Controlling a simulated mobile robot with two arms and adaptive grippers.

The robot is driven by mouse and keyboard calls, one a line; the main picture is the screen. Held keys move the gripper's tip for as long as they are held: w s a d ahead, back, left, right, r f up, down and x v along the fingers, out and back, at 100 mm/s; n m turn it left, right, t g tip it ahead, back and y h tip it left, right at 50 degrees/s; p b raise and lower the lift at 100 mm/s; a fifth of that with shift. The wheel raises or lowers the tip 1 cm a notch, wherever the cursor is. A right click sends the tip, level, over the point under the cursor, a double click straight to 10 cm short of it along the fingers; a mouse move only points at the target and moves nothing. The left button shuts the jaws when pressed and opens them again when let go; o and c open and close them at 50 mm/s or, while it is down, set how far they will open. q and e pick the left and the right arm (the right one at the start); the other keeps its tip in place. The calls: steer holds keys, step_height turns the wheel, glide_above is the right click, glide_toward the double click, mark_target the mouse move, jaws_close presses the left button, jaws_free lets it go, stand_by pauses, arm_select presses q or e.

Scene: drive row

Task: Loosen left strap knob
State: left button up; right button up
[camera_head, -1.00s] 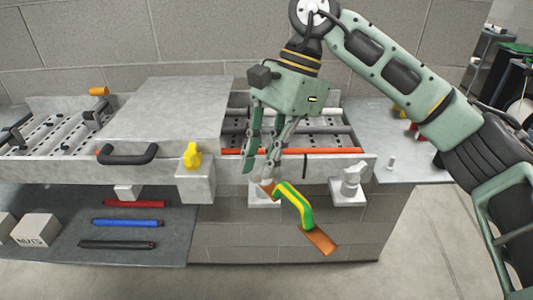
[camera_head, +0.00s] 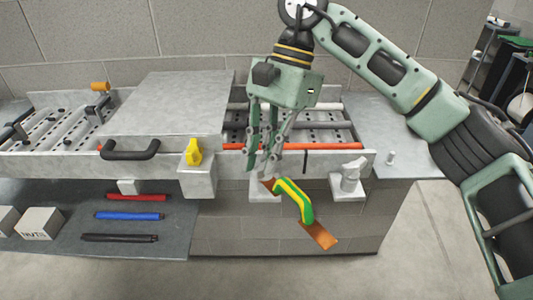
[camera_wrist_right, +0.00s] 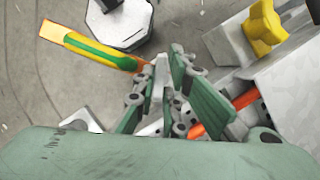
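A white bracket (camera_head: 264,196) sits on the front of the bench, left of a similar bracket with a grey-white knob (camera_head: 351,172). The left bracket's knob is mostly hidden behind my right gripper (camera_head: 262,168) in the head view. In the right wrist view, a pale piece (camera_wrist_right: 157,82), seemingly this knob, shows between the fingers. My right gripper points down there, its fingers apart; I cannot tell whether they touch the piece. A green and yellow strap (camera_head: 293,197) with orange ends hangs by the left bracket; it also shows in the right wrist view (camera_wrist_right: 95,45). My left gripper is out of view.
A yellow knob (camera_head: 194,152) stands on a grey block left of the gripper. An orange-red bar (camera_head: 320,146) runs along the open tray behind it. A black handle (camera_head: 130,150) juts out at left. Coloured rods and a box (camera_head: 41,223) lie on the lower shelf.

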steer(key=o, duration=0.4)
steer(key=v, duration=1.2)
